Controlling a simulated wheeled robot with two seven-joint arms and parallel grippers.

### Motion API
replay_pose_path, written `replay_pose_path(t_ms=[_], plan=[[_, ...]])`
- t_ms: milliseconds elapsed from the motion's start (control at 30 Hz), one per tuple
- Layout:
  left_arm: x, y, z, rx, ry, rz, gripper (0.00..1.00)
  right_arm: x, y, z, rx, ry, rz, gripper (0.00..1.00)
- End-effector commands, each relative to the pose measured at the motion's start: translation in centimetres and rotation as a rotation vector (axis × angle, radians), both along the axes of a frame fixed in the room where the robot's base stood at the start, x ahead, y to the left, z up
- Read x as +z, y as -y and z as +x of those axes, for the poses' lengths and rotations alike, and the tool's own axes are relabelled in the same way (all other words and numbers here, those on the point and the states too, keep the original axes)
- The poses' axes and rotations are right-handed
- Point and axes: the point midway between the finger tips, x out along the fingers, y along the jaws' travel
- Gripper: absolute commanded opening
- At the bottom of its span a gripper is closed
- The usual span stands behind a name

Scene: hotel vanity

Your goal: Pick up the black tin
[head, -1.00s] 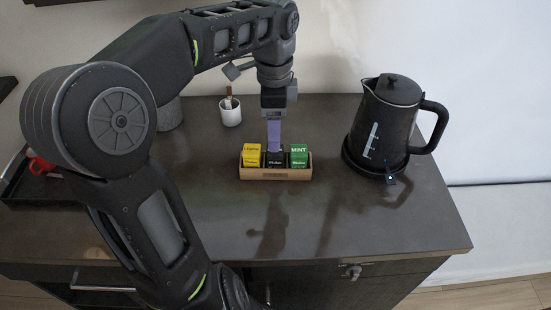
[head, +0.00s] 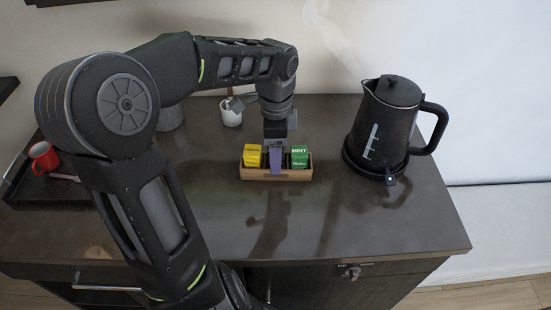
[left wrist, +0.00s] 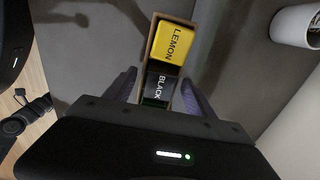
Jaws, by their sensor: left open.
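The black tin (left wrist: 158,88), labelled BLACK, stands in the middle of a small tan box (head: 275,177). It is between a yellow LEMON tin (head: 252,156) and a green MINT tin (head: 299,157). My left gripper (head: 276,164) points down over the box, and its purple finger hides most of the black tin in the head view. In the left wrist view the open fingers (left wrist: 160,94) are on either side of the black tin and box. I cannot tell whether they touch. My right gripper is not in view.
A black kettle (head: 388,125) stands on its base to the right. A white cup (head: 231,113) stands behind the box. The counter (head: 340,225) is clear in front of the box.

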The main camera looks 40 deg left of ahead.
Motion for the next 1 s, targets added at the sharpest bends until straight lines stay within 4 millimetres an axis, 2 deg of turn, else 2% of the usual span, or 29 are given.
replay_pose_path(t_ms=[567,1000], plan=[[-0.06,-0.01,0.01,0.0,0.0,0.001,0.64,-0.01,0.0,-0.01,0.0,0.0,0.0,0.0],[-0.06,0.0,0.0,-0.001,0.0,0.001,0.29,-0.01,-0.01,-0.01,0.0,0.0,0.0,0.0]])
